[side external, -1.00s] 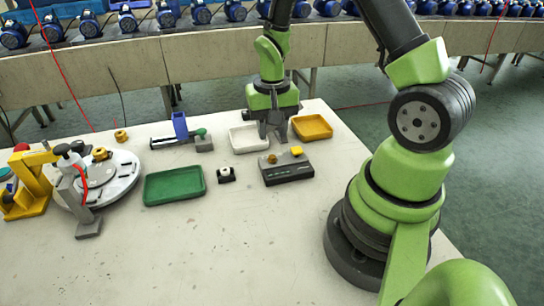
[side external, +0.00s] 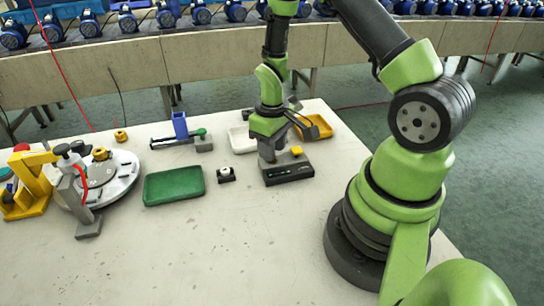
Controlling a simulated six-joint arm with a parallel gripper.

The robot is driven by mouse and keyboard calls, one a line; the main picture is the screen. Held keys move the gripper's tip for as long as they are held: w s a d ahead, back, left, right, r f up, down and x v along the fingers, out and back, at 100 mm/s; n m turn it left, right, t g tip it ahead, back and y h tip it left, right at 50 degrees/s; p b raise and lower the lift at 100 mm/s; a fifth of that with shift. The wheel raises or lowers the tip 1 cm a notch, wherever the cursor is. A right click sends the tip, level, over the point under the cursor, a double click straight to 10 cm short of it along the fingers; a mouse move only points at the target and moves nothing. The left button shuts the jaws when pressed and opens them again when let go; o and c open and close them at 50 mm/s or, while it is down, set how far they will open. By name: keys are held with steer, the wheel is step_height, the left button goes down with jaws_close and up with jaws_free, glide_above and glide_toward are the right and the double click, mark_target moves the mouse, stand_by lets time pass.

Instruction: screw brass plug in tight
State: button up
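A dark grey block (side external: 289,174) with small green marks on its front lies right of the middle of the table. A yellow cap-like piece (side external: 296,151) sits on its top right. My gripper (side external: 268,158) points down at the left part of the block's top. Its fingers cover the spot there, so the brass-coloured plug seen there earlier is hidden. I cannot tell whether the fingers are open or closed on it. Other brass-coloured pieces show: one on the table (side external: 121,135) and one on the round grey turntable (side external: 125,168) at the left.
A green tray (side external: 174,186), a small black-and-white part (side external: 226,174) and a blue clamp-like fixture (side external: 180,127) stand left of the block. A white tray (side external: 238,138) and a yellow tray (side external: 316,126) lie behind it. The front of the table is clear.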

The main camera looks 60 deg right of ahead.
steer(key=shift+f, duration=0.8)
steer(key=c, duration=0.6)
